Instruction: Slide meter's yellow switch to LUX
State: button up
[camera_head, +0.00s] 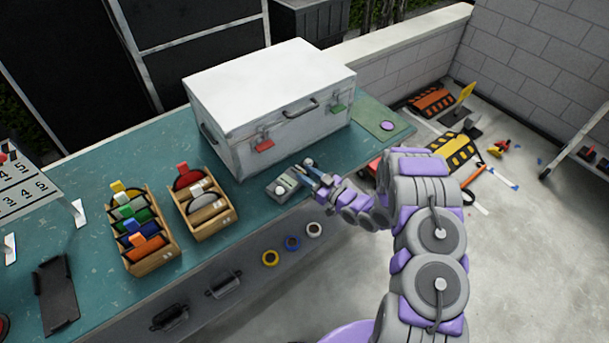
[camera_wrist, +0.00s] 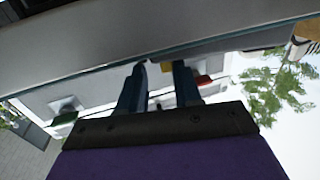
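The meter (camera_head: 283,187) is a small grey device lying on the teal bench near its front edge, before the white case. A round white knob or dome (camera_head: 308,162) shows just beyond my fingers; I cannot tell if it belongs to the meter. The yellow switch and the LUX marking cannot be made out. My gripper (camera_head: 311,175) is at the right end of the meter, with its blue fingers low near the bench; contact cannot be told. In the wrist view my gripper (camera_wrist: 160,76) has its two dark blue fingers apart, with nothing clearly held between them.
The white case (camera_head: 265,95) with red and green latches stands close behind the meter. Wooden trays (camera_head: 203,207) of coloured items stand to the left. Tape rolls (camera_head: 292,243) hang on the bench front (camera_head: 255,288). A green panel (camera_head: 368,117) lies right of the case.

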jog(key=shift+o, duration=0.6)
jog(key=shift+d, duration=0.15)
jog(key=shift+s+a, duration=0.15)
jog(key=shift+a, duration=0.35)
jog(key=p+v, duration=0.1)
jog(key=v, duration=1.7)
jog(key=shift+w+d, duration=0.3)
jog(key=shift+w, duration=0.05)
jog(key=shift+a, duration=0.25)
jog(key=shift+d, duration=0.15)
